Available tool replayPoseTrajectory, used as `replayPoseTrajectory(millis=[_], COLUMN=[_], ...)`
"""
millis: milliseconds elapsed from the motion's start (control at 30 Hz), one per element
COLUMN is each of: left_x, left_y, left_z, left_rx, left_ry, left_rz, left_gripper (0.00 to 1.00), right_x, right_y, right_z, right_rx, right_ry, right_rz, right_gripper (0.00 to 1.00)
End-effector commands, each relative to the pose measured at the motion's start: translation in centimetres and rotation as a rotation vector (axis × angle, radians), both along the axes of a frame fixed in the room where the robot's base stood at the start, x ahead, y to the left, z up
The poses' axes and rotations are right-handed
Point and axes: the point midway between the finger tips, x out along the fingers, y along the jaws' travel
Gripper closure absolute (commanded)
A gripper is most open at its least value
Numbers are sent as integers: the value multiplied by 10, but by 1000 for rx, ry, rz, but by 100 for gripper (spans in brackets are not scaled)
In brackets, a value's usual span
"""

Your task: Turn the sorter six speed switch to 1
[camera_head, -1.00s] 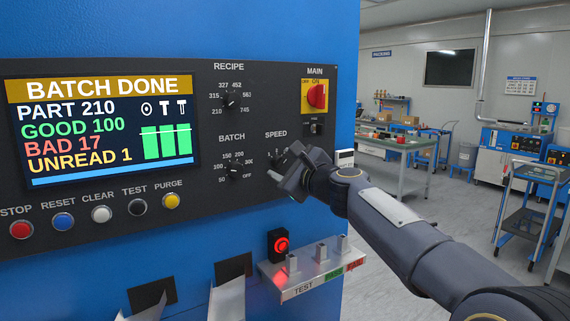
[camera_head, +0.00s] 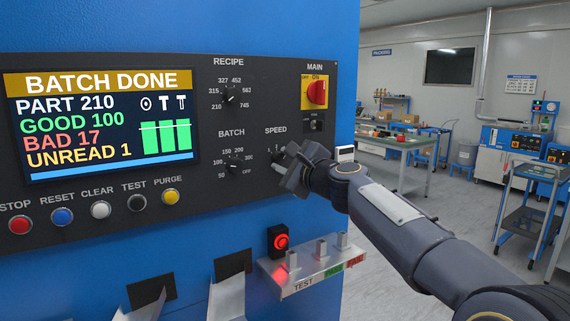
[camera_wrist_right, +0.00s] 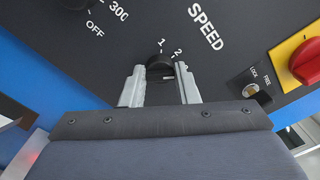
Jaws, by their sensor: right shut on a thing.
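The speed switch is a small black knob (camera_wrist_right: 160,68) under the SPEED label on the dark panel, with marks 1 and 2 beside it in the right wrist view. My right gripper (camera_wrist_right: 161,80) has one finger on each side of the knob and is shut on it. In the head view my right gripper (camera_head: 282,172) is at the panel below the SPEED label and hides most of the knob. I cannot tell for sure which mark the knob points to. My left gripper is not in view.
The red main switch (camera_head: 317,92) on its yellow plate is above and right of SPEED. The batch knob (camera_head: 234,167) is to the left, the recipe knob (camera_head: 229,98) above it. A metal test shelf (camera_head: 312,275) juts out below, beside a lit red button (camera_head: 281,242).

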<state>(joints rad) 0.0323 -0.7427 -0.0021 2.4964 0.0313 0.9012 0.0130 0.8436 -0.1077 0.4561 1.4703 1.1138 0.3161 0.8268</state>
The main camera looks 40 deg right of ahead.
Motion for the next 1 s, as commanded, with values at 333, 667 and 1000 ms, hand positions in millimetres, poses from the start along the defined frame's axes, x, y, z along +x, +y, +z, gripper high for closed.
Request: replayPoseTrajectory(millis=[333, 667, 1000], left_x=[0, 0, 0], left_y=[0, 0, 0], left_z=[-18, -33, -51], left_rx=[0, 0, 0], left_ry=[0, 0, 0], left_rz=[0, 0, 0], left_gripper=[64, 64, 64], right_x=[1, 1, 0], right_y=[2, 2, 1], right_z=[-4, -5, -7], right_rx=[-310, -624, -944], right_ry=[35, 70, 106], right_rz=[4, 4, 3], right_gripper=[95, 95, 95])
